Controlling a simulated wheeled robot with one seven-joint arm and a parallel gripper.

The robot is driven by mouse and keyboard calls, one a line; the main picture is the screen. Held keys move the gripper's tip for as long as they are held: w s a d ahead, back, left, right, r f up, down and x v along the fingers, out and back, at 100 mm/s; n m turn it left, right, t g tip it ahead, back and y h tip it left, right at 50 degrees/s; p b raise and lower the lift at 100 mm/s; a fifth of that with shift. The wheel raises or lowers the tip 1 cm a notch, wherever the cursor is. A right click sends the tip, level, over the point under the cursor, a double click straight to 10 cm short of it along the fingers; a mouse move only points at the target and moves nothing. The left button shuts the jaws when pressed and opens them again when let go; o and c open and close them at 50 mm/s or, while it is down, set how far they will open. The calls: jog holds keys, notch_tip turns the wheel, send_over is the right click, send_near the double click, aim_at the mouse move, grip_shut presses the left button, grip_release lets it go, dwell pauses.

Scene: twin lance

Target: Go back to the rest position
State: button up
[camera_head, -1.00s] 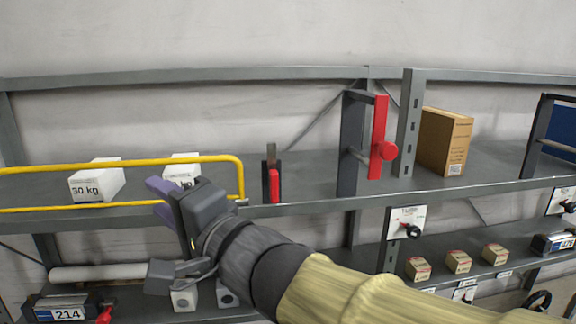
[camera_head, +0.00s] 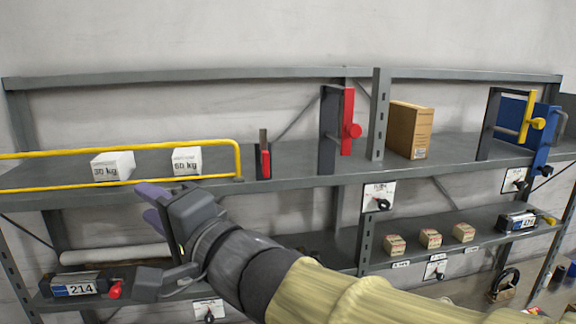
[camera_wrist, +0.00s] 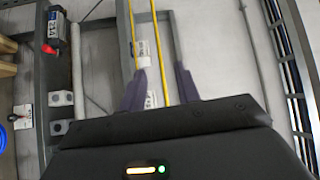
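My gripper (camera_head: 148,203) is at the left in the head view, in front of the shelf and below the yellow rail (camera_head: 238,158).
The grey shelf (camera_head: 300,178) holds white 30 kg (camera_head: 113,166) and 60 kg (camera_head: 187,161) blocks, a red-handled clamp (camera_head: 348,125) and a cardboard box (camera_head: 410,130). Small boxes (camera_head: 430,238) and a 214 unit (camera_head: 82,287) sit on the lower shelf.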

jog(key=w+d+f+h+b, duration=0.35)
jog(key=d+f, duration=0.35)
jog(key=f, duration=0.4)
jog(key=w+d+f+n+h+b, duration=0.1)
jog(key=w+d+f+h+b, duration=0.35)
jog(key=f, duration=0.65)
jog(key=w+d+f+h+b, duration=0.2)
jog(key=w+d+f+h, duration=0.15)
jog(key=d+f, duration=0.6)
jog(key=s+d+f+n+g+h+b, duration=0.1)
jog(key=s+d+f, duration=0.3)
jog(key=f, duration=0.4)
jog(key=s+d+f+n+g+h+b, duration=0.1)
jog(key=s+d+f+g+h+b, duration=0.1)
jog(key=f, duration=0.5)
jog(key=s+d+f+n+g+h+b, duration=0.1)
jog(key=s+d+f+g+b, duration=0.3)
jog(key=f, duration=0.4)
jog(key=shift+s+d+f+n+g, duration=0.3)
jog(key=shift+s+d+n+g, duration=0.3)
jog(key=shift+s+d, duration=0.55)
jog(key=shift+o, duration=0.3)
jog(key=shift+a+h, duration=0.1)
jog(key=shift+h, duration=0.15)
